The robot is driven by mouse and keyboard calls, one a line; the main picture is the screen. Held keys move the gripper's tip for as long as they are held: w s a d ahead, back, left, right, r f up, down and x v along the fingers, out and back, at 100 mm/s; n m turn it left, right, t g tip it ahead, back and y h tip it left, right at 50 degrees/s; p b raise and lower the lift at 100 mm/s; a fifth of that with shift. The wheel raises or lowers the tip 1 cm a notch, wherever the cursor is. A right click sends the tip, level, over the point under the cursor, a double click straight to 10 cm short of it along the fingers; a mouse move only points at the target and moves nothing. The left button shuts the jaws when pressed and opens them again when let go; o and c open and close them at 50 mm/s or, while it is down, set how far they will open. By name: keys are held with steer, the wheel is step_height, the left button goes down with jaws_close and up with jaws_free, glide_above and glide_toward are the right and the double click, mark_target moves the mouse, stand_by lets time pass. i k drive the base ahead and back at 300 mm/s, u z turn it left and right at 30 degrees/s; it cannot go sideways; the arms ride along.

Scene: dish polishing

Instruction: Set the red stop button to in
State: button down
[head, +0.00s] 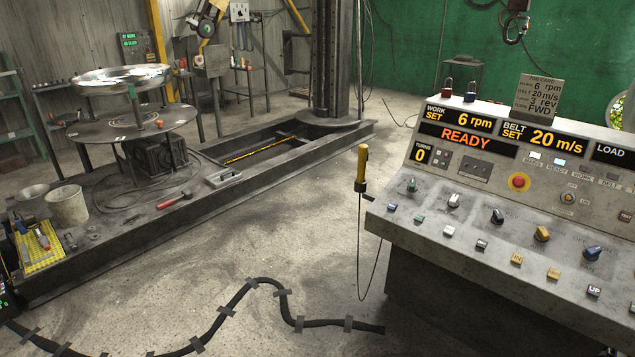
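The red stop button (519,182) is a round red mushroom head on a yellow ring. It sits on the upright face of the grey control console (440,160) at the right, below the orange displays. From this angle I cannot tell whether it is pressed in or out. The display (467,139) reads READY, and the turns counter (422,155) reads 0. My gripper is not in view.
Several knobs and small labelled buttons line the console's sloped desk, with a white-topped knob (453,201) among them. A yellow-handled pendant (362,168) stands at its left edge. A taped cable (245,290) crosses the floor. Open floor lies left of the console.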

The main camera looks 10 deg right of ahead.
mark_target(517, 181)
steer(key=u, duration=1.15)
steer(key=k, duration=0.1)
steer(key=z, duration=2.65)
steer(key=i, duration=0.55)
steer(key=z, duration=0.1)
steer(key=k, duration=0.55)
